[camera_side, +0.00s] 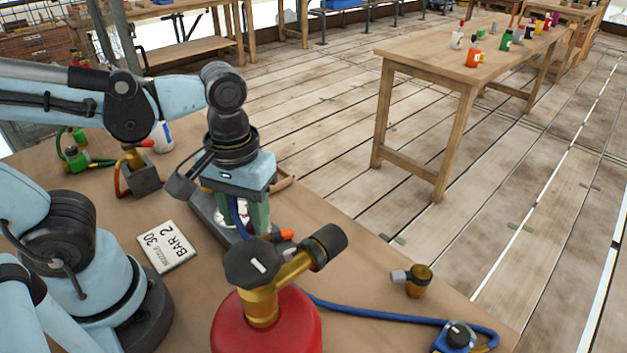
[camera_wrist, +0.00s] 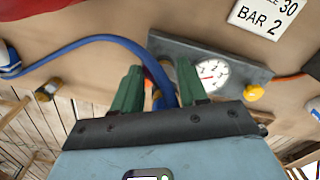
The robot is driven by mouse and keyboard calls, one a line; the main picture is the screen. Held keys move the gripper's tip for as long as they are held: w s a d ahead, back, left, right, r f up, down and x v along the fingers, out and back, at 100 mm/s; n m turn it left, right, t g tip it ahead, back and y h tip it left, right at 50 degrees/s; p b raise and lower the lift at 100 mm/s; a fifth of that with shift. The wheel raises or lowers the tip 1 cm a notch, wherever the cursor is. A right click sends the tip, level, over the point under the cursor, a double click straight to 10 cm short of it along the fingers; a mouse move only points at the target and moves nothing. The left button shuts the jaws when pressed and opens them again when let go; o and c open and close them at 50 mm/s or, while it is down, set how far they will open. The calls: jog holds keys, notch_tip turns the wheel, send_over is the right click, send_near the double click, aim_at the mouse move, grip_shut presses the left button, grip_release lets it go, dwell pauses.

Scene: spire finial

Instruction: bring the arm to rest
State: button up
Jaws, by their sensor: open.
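My gripper (camera_side: 252,218) points down over the grey plate (camera_side: 205,205) on the workbench, with its green fingers apart. In the wrist view the two fingers (camera_wrist: 158,72) stand open. A blue hose with an orange part (camera_wrist: 163,70) shows in the gap between them, and I see no finger closed on it. A white dial gauge (camera_wrist: 213,75) sits on the plate just right of the fingers. In the side view the gauge is partly hidden behind the fingers. How high the fingertips are above the plate is hard to tell.
A red cylinder (camera_side: 268,328) with a brass valve (camera_side: 262,300) stands in front of my gripper. A blue hose (camera_side: 385,311) runs right from it. A small brass fitting (camera_side: 418,282) stands at right. A card (camera_side: 166,246) reading "30 BAR 2" lies at left.

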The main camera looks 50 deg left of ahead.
jog(key=shift+d, duration=0.1)
jog(key=n, duration=0.3)
jog(key=shift+w+d, duration=0.3)
jog(key=shift+d, duration=0.05)
notch_tip(320, 180, up, 10)
dwell(0.6)
jog(key=shift+f, duration=0.1)
